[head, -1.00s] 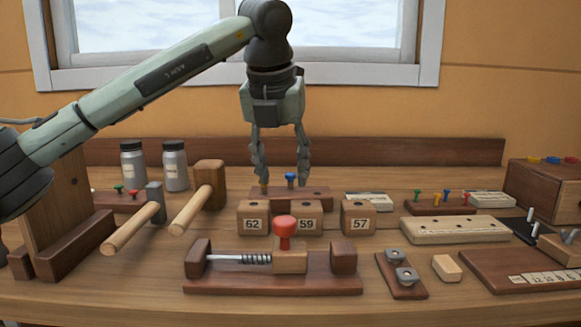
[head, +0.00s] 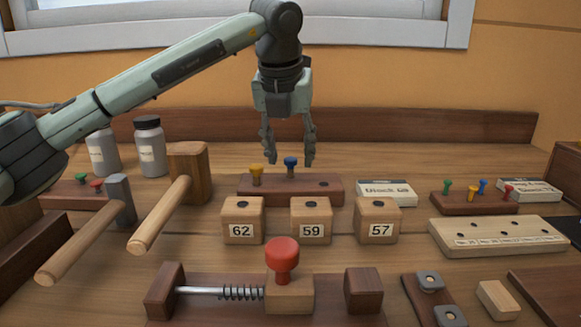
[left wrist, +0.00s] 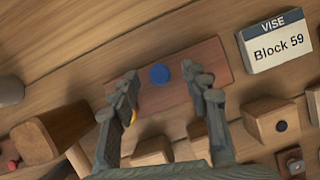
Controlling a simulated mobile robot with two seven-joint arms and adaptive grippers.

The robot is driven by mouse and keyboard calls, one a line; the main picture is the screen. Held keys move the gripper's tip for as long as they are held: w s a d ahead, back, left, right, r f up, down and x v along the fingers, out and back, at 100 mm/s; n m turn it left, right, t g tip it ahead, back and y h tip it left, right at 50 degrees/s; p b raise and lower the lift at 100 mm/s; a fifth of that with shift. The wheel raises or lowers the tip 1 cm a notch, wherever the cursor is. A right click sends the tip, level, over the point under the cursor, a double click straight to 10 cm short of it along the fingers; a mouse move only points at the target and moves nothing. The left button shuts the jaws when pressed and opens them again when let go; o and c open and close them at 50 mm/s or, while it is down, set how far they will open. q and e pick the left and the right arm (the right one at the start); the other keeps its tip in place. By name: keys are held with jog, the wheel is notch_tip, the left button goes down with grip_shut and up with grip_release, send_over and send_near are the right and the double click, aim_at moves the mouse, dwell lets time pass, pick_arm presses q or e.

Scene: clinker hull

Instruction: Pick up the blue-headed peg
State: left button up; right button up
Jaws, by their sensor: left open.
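The blue-headed peg (head: 290,166) stands upright in a dark red-brown wooden rack (head: 308,188), beside a yellow-headed peg (head: 257,175). My left gripper (head: 288,160) is open and points down, its fingertips around or just above the level of the blue head. In the left wrist view the blue head (left wrist: 159,74) lies a little beyond the gap between the open fingers (left wrist: 165,82), with nothing held. The yellow peg is mostly hidden behind the left finger there. Another blue-headed peg (head: 482,186) stands in a second rack at the right. My right gripper is not in view.
Wooden blocks marked 62 (head: 243,221), 59 (head: 311,221) and 57 (head: 377,221) stand in front of the rack. A vise with a red knob (head: 282,253) is nearer. Two mallets lie left, one with a wooden head (head: 188,172). A card (left wrist: 277,40) reads "VISE Block 59".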

pick_arm(q)
jog(key=shift+x, duration=1.25)
jog(key=shift+r, duration=0.1)
jog(key=shift+c, duration=0.5)
jog(key=c, duration=0.7)
